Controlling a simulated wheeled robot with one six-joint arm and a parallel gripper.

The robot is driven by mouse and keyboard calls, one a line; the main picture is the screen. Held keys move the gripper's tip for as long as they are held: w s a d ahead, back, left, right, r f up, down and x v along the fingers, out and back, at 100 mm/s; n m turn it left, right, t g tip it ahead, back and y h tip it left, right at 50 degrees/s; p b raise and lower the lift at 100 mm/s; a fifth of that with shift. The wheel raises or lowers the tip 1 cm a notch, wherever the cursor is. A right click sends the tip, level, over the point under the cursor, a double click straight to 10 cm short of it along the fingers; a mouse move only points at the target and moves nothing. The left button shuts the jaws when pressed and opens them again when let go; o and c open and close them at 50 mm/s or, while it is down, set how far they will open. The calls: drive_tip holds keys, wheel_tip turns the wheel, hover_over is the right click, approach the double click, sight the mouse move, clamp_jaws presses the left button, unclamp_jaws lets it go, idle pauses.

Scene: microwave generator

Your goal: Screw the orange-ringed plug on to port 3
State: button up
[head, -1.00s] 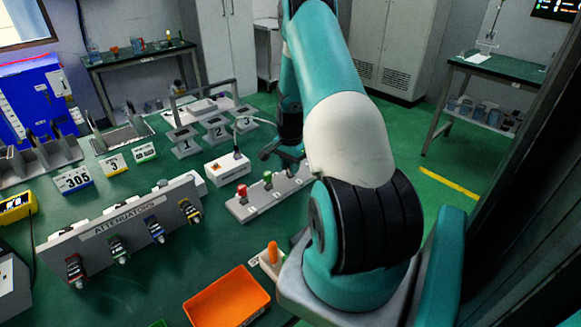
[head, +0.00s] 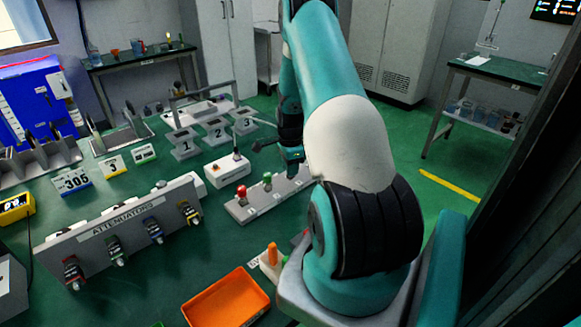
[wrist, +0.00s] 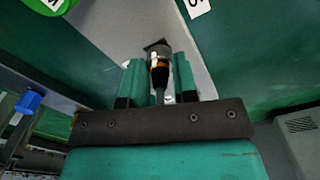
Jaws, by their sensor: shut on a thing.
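My gripper (wrist: 158,80) has its two teal fingers closed around a dark plug (wrist: 161,80) with an orange ring and a silvery collar. The plug's far end lies over a dark spot on a grey surface (wrist: 195,60); I cannot tell whether it touches or enters it. In the head view my gripper (head: 293,160) is low near the right end of the grey strip; the plug is too small to tell there. A pad with the number 3 (head: 246,122) stands to the left of and beyond my gripper, at the right of pads 1 and 2.
The grey strip (head: 238,210) carries a red-topped (head: 242,191) and a green-topped piece (head: 267,179). A white box (head: 228,170) stands behind it. The attenuator rack (head: 120,228) is at left, an orange tray (head: 228,299) in front. Green table lies bare between them.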

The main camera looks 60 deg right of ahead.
idle(0.3)
drive_tip(key=o, duration=0.9)
drive_tip(key=shift+o, duration=0.2)
wheel_tip(320, 180, up, 18)
drive_tip(key=b, duration=0.1)
drive_tip(key=shift+f+b, duration=0.25)
drive_tip(key=shift+b, duration=0.05)
drive_tip(key=w+a+r+n+y, duration=0.1)
drive_tip(key=a+r+n, duration=0.3)
drive_tip(key=a, duration=0.6)
drive_tip(key=w+a+r+n+t, duration=0.1)
drive_tip(key=w+a+n, duration=0.1)
drive_tip(key=a+n, duration=0.65)
drive_tip(key=w+a+r+n+y, duration=0.1)
drive_tip(key=a+r+n, duration=0.25)
drive_tip(key=a, duration=0.75)
drive_tip(key=s+a+n+g+y, duration=0.1)
drive_tip(key=s+a+n+y, duration=0.1)
drive_tip(key=s+a+n, duration=1.5)
drive_tip(key=a+r, duration=0.1)
drive_tip(key=a, duration=0.2)
drive_tip(key=shift+s, duration=0.35)
